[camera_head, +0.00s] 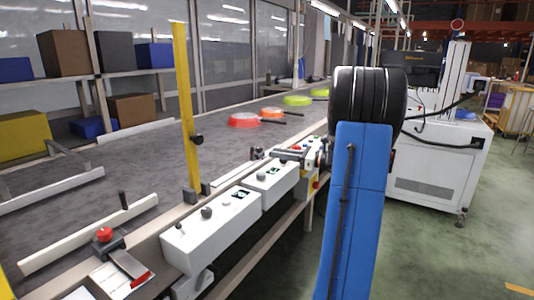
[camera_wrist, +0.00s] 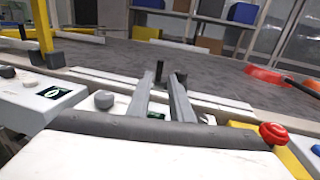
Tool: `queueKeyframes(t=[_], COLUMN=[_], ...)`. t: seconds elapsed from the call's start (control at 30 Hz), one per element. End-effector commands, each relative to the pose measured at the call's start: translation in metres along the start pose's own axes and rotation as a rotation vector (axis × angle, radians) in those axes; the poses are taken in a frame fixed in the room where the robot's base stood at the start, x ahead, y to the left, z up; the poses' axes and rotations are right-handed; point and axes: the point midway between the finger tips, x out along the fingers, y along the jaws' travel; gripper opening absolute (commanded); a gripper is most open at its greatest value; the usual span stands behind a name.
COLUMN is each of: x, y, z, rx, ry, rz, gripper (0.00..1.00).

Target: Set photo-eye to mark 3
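No part is clearly labelled as a photo-eye, and no mark numbers are readable. A small black block (camera_head: 197,139) sits on the side of the upright yellow post (camera_head: 186,105) at the conveyor edge, perhaps a sensor. My gripper (camera_head: 259,154) is over the near conveyor edge, above the second white control box (camera_head: 268,190). In the wrist view my gripper's two grey fingers (camera_wrist: 164,77) are apart, with a visible gap. A small dark upright piece (camera_wrist: 159,70) stands just beyond the fingertips, close to the left one. I cannot tell whether they touch.
Another white control box (camera_head: 212,236) with knobs stands nearer. A red button (camera_head: 104,235) is at the lower left, and another red button (camera_wrist: 274,132) is right of my gripper. A red pan (camera_head: 243,120) and others lie farther along the grey belt (camera_head: 120,160).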

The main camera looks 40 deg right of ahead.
Motion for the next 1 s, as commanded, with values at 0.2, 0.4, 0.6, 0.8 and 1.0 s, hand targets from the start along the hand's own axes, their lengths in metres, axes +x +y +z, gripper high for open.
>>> queueKeyframes(t=[0.2,0.4,0.6,0.8,1.0], x=[-0.020,-0.023,-0.023,-0.023,-0.023], y=[0.000,0.000,0.000,0.000,0.000], z=[0.000,0.000,0.000,0.000,0.000], rx=[0.000,0.000,0.000,0.000,0.000], ry=[0.000,0.000,0.000,0.000,0.000], rz=[0.000,0.000,0.000,0.000,0.000], gripper=[0.20,0.20,0.20,0.20,0.20])
